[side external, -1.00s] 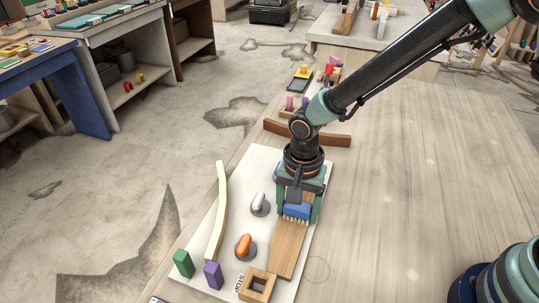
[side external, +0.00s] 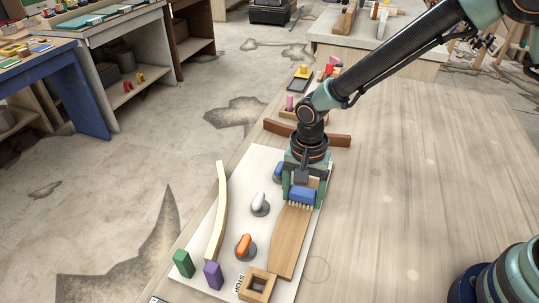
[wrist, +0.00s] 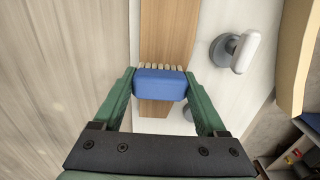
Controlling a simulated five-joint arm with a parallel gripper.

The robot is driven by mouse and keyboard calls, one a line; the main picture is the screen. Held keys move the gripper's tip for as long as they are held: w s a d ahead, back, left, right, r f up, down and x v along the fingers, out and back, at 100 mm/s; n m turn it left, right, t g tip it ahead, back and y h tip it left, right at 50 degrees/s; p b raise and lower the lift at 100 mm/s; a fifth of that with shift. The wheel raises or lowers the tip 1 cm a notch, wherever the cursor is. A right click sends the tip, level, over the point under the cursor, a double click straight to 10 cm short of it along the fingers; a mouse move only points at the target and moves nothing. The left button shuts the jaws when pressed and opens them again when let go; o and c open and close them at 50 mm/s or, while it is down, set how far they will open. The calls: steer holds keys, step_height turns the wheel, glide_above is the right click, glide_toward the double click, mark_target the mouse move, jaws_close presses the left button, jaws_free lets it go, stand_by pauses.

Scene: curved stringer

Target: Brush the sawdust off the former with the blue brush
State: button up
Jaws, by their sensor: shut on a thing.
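My gripper (side external: 303,192) is shut on the blue brush (side external: 302,195), with its pale bristles facing down. The brush is over the far part of the former (side external: 289,243), a brown wooden board with a curved edge lying on a white panel (side external: 235,185). In the wrist view the blue brush (wrist: 160,85) sits between the green fingers, and the former (wrist: 168,30) runs beneath it. The bristles look at or very near the wood; I cannot tell if they touch. I cannot make out sawdust on the former.
White (side external: 260,204), orange (side external: 244,247) and blue (side external: 278,172) handled fixtures stand left of the former. A pale curved strip (side external: 216,215), green block (side external: 183,263), purple block (side external: 213,275) and square wooden frame (side external: 257,286) are nearby. A red-brown strip (side external: 278,128) lies behind. The right tabletop is clear.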

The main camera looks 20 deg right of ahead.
mark_target(287, 245)
steer(key=shift+s+a, duration=3.8)
steer(key=shift+w+d, duration=4.65)
steer(key=shift+d, duration=0.05)
step_height(287, 245, up, 8)
steer(key=shift+r, duration=0.1)
